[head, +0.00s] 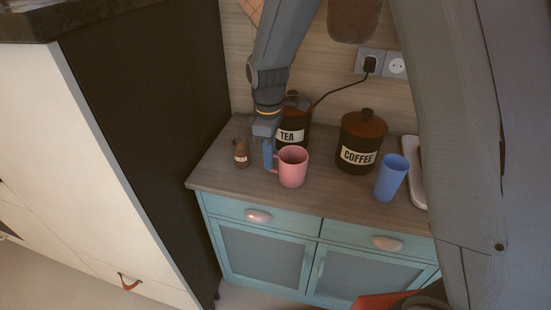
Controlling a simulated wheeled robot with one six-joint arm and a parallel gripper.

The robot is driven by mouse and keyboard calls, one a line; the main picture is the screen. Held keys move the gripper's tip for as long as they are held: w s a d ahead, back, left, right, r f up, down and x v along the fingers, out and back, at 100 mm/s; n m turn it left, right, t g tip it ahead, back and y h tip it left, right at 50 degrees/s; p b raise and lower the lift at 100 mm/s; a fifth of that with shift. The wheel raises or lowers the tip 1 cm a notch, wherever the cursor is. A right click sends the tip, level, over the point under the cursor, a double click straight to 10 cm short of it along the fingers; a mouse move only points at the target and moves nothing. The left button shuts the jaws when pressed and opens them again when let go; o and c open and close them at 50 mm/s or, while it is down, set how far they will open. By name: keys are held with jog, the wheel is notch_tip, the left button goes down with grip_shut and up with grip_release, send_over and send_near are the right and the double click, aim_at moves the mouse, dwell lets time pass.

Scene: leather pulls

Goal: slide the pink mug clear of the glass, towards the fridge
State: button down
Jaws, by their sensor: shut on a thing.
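The pink mug (293,169) stands upright on the wooden top of the blue sideboard, with its handle to the left. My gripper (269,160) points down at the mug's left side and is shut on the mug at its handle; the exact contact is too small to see. The blue glass (391,178) stands upright to the right of the mug, with a wide gap of bare wood between them. I cannot identify a fridge for certain in this view.
Behind the mug stand the tea jar (292,133) and, to the right, the coffee jar (360,145). A small brown jar (240,153) stands left of my gripper. A white tray (417,178) is beyond the glass. A tall dark-sided unit (150,110) borders the sideboard's left end.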

jog(key=shift+w+a, duration=0.25)
jog(key=shift+a, duration=0.4)
jog(key=shift+w+a, duration=0.3)
jog(key=shift+a, duration=0.35)
jog(key=shift+w+a, duration=0.25)
jog(key=shift+a, duration=0.4)
jog(key=c, duration=1.7)
grip_release()
jog(key=shift+c, duration=0.2)
jog(key=shift+r, duration=0.1)
notch_tip(320, 180, up, 7)
jog(key=b, duration=0.2)
jog(key=s+d+f+m+t, duration=0.1)
jog(key=s+d+f+m, duration=0.2)
jog(key=s+d+m, duration=1.1)
jog(key=s+d, duration=0.4)
jog(key=d, duration=0.3)
jog(key=shift+d+m, duration=0.25)
jog(key=shift+m, duration=0.05)
